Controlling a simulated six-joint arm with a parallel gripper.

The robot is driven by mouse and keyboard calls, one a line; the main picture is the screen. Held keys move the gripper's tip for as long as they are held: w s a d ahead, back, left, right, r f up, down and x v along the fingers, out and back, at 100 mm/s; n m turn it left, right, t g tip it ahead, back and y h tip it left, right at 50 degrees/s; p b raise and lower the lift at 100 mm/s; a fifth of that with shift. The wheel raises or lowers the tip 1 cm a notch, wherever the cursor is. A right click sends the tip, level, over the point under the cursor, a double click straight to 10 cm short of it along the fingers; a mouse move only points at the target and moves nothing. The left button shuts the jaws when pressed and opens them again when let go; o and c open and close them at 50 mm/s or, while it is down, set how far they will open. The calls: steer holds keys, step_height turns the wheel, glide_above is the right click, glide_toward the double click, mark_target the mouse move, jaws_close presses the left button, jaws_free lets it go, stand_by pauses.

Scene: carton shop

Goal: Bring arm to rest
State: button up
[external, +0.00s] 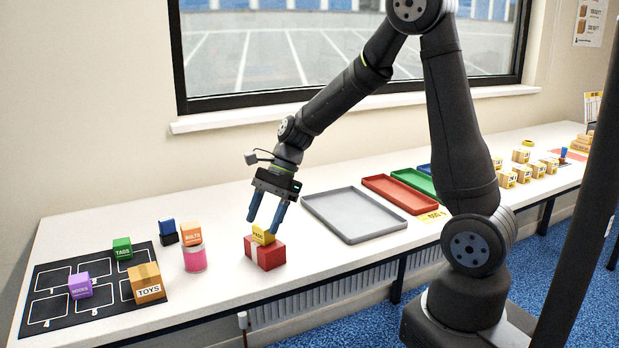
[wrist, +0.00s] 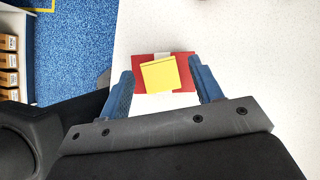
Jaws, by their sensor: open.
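My gripper (external: 266,220) is open, with its blue fingers pointing down. A yellow box (external: 263,235) sits on top of a red box (external: 266,254) with a pale band, on the white table. In the wrist view, the yellow box (wrist: 160,74) shows between my two fingers (wrist: 158,86), with clear space on both sides. The yellow box is turned slightly relative to the red box (wrist: 185,70). In the external view, the fingertips are just above or beside the yellow box; I cannot tell the exact gap.
A black mat (external: 60,325) at left holds green, purple and TOYS boxes. An orange box (external: 191,234) stands on a pink can (external: 195,258); a blue-topped block (external: 168,231) is behind. Grey (external: 353,213), red (external: 400,193) and green trays lie right. Window wall stands behind.

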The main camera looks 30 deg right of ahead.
steer(key=r, duration=0.3)
steer(key=shift+d+r, duration=0.35)
steer(key=w+d+r, duration=0.1)
steer(key=d+r, duration=0.6)
steer(key=d, duration=0.4)
steer(key=w+a+f+m+t, duration=0.2)
steer(key=w+a, duration=1.5)
steer(key=a, duration=0.2)
steer(key=w+a+f+m+t, duration=0.1)
steer(key=a+f, duration=0.1)
steer(key=a, duration=1)
steer(key=w+a+f+m, duration=0.1)
steer(key=w+a+m, duration=0.1)
steer(key=a, duration=1.1)
steer(key=shift+w+a+f+t, duration=0.2)
steer(key=shift+f+t, duration=0.2)
